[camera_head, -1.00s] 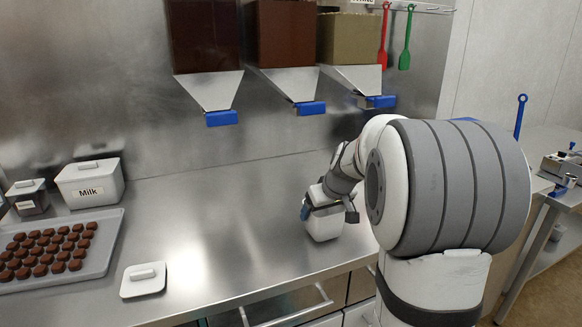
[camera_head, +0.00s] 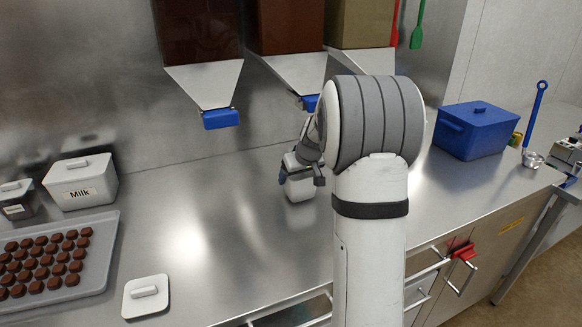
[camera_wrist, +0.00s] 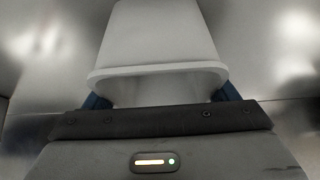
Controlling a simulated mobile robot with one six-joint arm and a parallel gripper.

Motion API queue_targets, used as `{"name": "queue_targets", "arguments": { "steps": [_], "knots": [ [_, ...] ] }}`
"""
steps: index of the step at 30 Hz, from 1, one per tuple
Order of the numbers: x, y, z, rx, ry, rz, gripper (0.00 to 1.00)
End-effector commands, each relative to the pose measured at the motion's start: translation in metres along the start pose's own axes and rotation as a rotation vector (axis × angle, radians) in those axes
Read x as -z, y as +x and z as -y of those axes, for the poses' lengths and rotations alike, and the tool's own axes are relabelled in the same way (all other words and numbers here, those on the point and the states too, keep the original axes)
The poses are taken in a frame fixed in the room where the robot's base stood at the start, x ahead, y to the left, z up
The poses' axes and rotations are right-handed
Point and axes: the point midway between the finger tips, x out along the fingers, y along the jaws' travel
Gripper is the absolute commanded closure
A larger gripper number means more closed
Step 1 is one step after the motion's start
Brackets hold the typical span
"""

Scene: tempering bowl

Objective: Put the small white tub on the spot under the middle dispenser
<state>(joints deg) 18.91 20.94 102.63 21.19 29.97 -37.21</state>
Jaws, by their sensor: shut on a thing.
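The small white tub (camera_head: 300,190) is in my gripper (camera_head: 299,172), over the steel counter below the dispensers. My gripper is shut on it. In the wrist view the tub (camera_wrist: 158,35) fills the upper middle, its rim between the blue fingers of my gripper (camera_wrist: 160,98). I cannot tell whether the tub's base touches the counter. The middle dispenser (camera_head: 292,68) hangs above and behind my gripper. Its blue outlet (camera_head: 310,103) is partly hidden by my arm. The spot under it is not clearly visible.
The left dispenser's blue outlet (camera_head: 221,119) hangs to the left. A tray of chocolates (camera_head: 95,275), a Milk tub (camera_head: 80,186) and a white lid (camera_head: 146,296) lie at left. A blue lidded box (camera_head: 474,132) stands at right. The counter (camera_head: 225,240) between is clear.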

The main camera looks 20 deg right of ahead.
Motion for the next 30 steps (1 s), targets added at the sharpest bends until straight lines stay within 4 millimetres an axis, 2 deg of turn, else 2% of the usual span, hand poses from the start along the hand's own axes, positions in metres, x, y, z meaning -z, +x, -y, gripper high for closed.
{"name": "queue_targets", "arguments": {
  "steps": [2, 4, 13, 14, 21, 30],
  "knots": [
    [0.004, 0.000, -0.003, -0.002, 0.005, 0.002, 0.45],
    [-0.001, 0.006, -0.005, -0.004, 0.008, 0.002, 0.45],
    [0.000, 0.011, 0.003, 0.003, -0.006, 0.000, 0.45],
    [0.000, 0.011, 0.003, 0.004, -0.006, 0.001, 0.20],
    [0.001, 0.010, 0.004, 0.004, -0.007, 0.001, 0.00],
    [0.003, 0.007, 0.004, 0.005, -0.007, 0.001, 0.00]
  ]
}}
